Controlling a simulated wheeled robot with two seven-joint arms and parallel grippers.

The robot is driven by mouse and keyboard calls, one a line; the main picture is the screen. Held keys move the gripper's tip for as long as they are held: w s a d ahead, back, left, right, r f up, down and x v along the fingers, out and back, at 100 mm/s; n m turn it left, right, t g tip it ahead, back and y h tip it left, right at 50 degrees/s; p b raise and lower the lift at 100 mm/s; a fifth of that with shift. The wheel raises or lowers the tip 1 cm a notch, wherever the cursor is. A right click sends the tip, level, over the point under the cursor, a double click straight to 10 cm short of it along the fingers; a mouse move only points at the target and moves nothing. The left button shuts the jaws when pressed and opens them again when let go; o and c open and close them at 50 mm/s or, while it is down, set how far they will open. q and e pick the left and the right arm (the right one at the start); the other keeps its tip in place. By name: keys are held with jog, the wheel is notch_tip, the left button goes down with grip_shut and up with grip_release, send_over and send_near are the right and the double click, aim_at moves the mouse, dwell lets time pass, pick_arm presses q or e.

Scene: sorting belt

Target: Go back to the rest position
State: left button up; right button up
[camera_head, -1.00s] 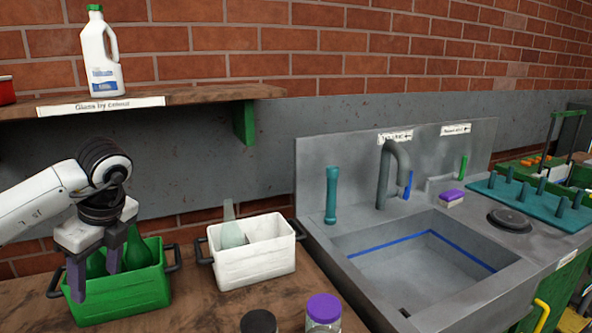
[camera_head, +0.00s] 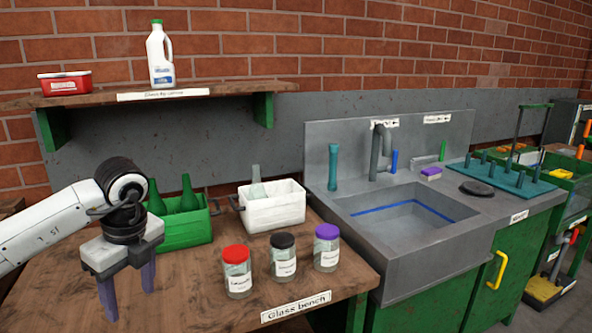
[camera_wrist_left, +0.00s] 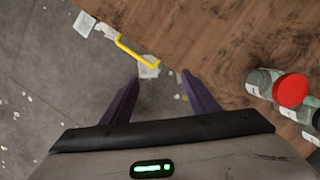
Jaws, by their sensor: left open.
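My left gripper (camera_head: 127,293) is open and empty, fingers pointing down, over the left part of the wooden glass bench (camera_head: 185,290) in the head view. In the left wrist view, its two dark purple fingers (camera_wrist_left: 160,85) are apart with nothing between them. Beyond the fingertips show the floor and the bench edge. My right gripper is in neither view.
Jars with red (camera_head: 237,272), black (camera_head: 283,258) and purple (camera_head: 326,248) lids stand right of the gripper. Behind are a green crate (camera_head: 188,232) with green bottles and a white crate (camera_head: 275,210). A shelf (camera_head: 215,90) hangs above; a sink (camera_head: 405,222) is at right.

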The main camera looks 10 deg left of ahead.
pick_arm(q)
jog(key=s+d+f+m+g+h, duration=0.1)
jog(key=s+d+f+m+h, duration=0.15)
jog(key=d, duration=0.45)
jog(key=s+d+f+m+h, duration=0.1)
jog(key=d+f+h, duration=0.25)
jog(key=d, duration=0.45)
jog(key=s+d+f+m+g+h, duration=0.1)
jog(key=s+d+f+m+h, duration=0.15)
jog(key=d, duration=0.45)
jog(key=s+d+h, duration=0.4)
jog(key=d+h, duration=0.2)
jog(key=d, duration=0.5)
jog(key=w+d+r+n+t+h, duration=0.2)
jog(key=d+r+n+t+h, duration=0.35)
jog(key=r+h, duration=0.2)
jog(key=w+a+f+n+t+y, duration=0.3)
jog(key=a+f+n+t+y, duration=0.65)
jog(key=n+t, duration=0.35)
jog(key=s+a+f+n+g+y, duration=0.3)
jog(key=s+f, duration=0.5)
jog(key=f, duration=0.3)
jog(key=s+a+f+n+g+y, duration=0.4)
jog(key=s+a+f, duration=0.3)
jog(key=f, duration=0.4)
jog(key=shift+s+a+f+g, duration=0.35)
jog(key=shift+s+g, duration=0.3)
jog(key=shift+s, duration=0.15)
